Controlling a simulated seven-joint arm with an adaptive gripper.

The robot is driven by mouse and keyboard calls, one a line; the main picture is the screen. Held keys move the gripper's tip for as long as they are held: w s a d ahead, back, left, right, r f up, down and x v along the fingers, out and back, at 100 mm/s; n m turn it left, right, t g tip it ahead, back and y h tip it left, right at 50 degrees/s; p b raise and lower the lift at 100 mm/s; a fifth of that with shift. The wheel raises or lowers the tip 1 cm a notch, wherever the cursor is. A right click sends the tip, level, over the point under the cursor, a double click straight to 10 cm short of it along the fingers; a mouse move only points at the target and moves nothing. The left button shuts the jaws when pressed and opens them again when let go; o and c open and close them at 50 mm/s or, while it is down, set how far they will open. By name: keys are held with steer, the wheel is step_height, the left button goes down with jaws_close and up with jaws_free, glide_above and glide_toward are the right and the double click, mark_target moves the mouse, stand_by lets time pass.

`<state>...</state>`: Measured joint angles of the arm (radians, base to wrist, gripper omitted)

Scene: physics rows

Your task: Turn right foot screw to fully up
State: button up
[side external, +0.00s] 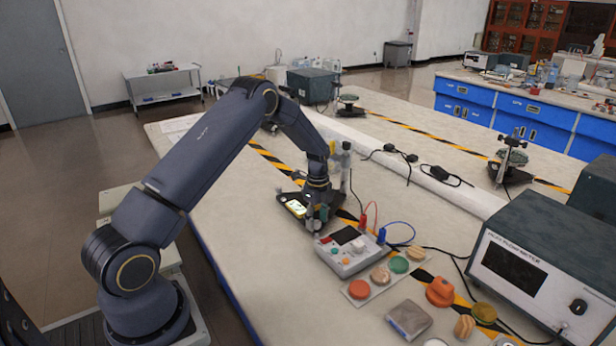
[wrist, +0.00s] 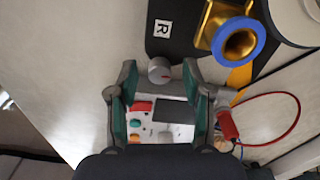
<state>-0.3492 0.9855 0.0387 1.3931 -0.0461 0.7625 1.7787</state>
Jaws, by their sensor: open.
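A small round grey knob (wrist: 159,70) with a red mark, which looks like the right foot screw, shows in the wrist view at the edge of a black base plate (wrist: 152,45). A white label with the letter R (wrist: 162,27) is on the plate near it. My gripper (wrist: 159,76) is open, with one finger on either side of the knob; I see gaps at both sides. I cannot tell the height of the fingertips against the knob. In the side external view my gripper (side external: 318,218) points down at the plate (side external: 285,199) and hides the screw.
A brass part with a blue ring (wrist: 237,40) stands on the plate, close to the right finger. A white control box (side external: 348,256) with red and blue leads is close to my gripper. Coloured discs (side external: 380,275) and a flow meter (side external: 515,275) stand farther right.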

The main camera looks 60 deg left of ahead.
jaws_close()
stand_by(0.3)
steer(key=shift+n, duration=0.3)
